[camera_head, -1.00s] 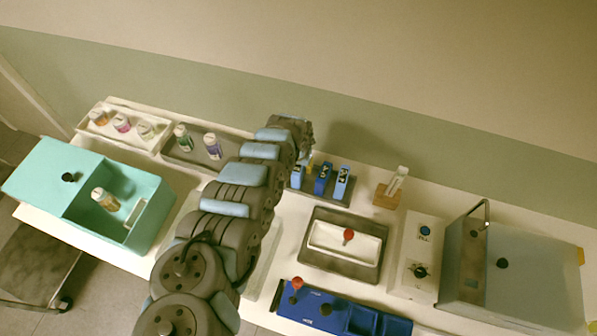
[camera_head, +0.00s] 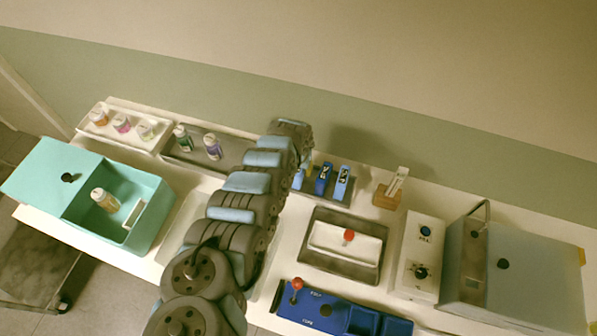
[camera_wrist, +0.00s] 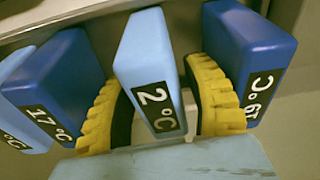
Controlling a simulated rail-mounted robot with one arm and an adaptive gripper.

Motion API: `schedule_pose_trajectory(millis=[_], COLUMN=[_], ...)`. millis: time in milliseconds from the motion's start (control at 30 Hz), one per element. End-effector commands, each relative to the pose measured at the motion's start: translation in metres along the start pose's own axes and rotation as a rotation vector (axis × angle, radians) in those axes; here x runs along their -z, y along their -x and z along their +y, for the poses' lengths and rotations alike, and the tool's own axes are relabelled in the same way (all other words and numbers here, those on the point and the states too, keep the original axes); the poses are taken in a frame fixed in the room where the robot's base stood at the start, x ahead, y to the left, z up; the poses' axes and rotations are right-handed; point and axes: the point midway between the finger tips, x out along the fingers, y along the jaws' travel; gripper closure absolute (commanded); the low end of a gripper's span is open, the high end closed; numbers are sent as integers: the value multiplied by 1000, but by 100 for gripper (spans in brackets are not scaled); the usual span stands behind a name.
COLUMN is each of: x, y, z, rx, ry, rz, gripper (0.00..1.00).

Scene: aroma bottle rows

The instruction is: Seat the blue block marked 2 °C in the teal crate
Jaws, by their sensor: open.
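The light blue block marked 2 °C (camera_wrist: 150,75) stands between the two yellow fingers of my open gripper (camera_wrist: 160,105) in the wrist view. One finger is on each side of it, and I cannot tell whether they touch it. In the head view, it appears to be the light blue block (camera_head: 298,179) at the rack's left, partly hidden by my arm. The teal crate (camera_head: 155,222) is at the left of the table, its left part covered by a teal lid (camera_head: 50,180). A bottle with an orange-brown label (camera_head: 105,200) and a pale insert (camera_head: 134,213) are inside.
Dark blue blocks stand close on both sides, one marked 17 °C (camera_wrist: 60,85), another (camera_wrist: 248,50) hard to read. Trays with bottles (camera_head: 122,124) line the back left.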

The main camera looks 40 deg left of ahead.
Motion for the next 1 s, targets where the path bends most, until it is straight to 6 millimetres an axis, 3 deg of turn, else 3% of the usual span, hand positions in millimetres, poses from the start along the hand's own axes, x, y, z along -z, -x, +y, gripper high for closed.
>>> schedule_pose_trajectory(millis=[400, 567, 600, 1000], x=[0, 0, 0, -1], y=[-2, -2, -2, -2], z=[0, 0, 0, 0], rx=[0, 0, 0, -1], ry=[0, 0, 0, 0], rz=[0, 0, 0, 0], gripper=[50, 96, 100, 100])
